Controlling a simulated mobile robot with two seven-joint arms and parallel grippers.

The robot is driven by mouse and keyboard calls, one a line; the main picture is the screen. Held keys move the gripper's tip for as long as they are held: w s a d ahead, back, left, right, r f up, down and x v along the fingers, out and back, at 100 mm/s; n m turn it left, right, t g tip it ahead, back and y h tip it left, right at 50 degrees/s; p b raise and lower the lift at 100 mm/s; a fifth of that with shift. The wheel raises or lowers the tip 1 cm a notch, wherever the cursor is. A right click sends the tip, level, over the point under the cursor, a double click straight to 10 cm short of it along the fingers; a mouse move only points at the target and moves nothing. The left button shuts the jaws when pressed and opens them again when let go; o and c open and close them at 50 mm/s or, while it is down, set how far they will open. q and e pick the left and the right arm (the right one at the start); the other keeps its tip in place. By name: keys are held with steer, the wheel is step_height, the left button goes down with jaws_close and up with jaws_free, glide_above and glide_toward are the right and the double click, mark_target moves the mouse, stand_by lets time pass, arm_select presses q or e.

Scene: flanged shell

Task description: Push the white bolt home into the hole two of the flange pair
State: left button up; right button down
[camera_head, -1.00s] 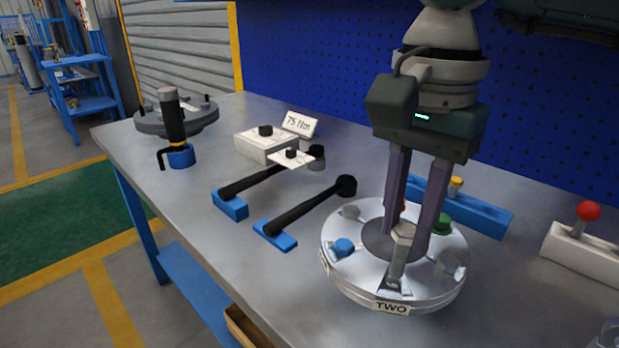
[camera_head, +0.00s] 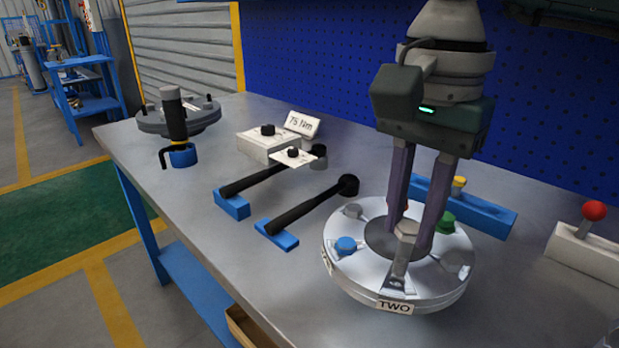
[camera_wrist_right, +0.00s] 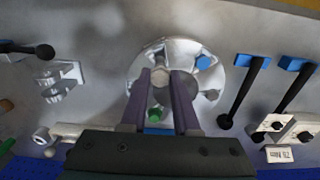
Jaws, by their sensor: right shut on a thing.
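The round silver flange pair (camera_head: 340,270) stands on the bench, with a TWO label (camera_head: 395,306) on its near rim. My right gripper (camera_head: 409,232) points down over the flange, shut on the pale hex-headed white bolt (camera_head: 406,229). The bolt's head is between the fingertips and its shank points down toward the flange near the label. How far it is in the hole cannot be told. In the right wrist view, the fingers (camera_wrist_right: 171,78) reach over the flange (camera_wrist_right: 180,45). My left gripper is not in view.
Blue (camera_head: 346,245) and green (camera_head: 444,222) bolt heads sit around the flange; a red one is partly hidden behind a finger. Two black-handled wrenches (camera_head: 310,207) lie left. A red-knobbed block (camera_head: 590,250) stands right, a blue rail (camera_head: 480,210) behind.

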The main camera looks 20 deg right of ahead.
mark_target(399, 273)
stand_by(0.6)
steer(key=shift+f+b, duration=0.25)
steer(key=shift+b, duration=0.2)
steer(key=shift+f+b, duration=1)
steer(key=shift+f, duration=0.05)
steer(key=shift+f+b, duration=1.1)
steer(key=shift+f, duration=0.05)
steer(key=shift+f+b, duration=0.7)
steer(key=shift+f, duration=0.05)
steer(key=c, duration=0.6)
jaws_free()
steer(key=shift+r, duration=0.1)
step_height(399, 273, up, 10)
steer(key=shift+f+p, duration=0.1)
steer(key=shift+p, duration=0.2)
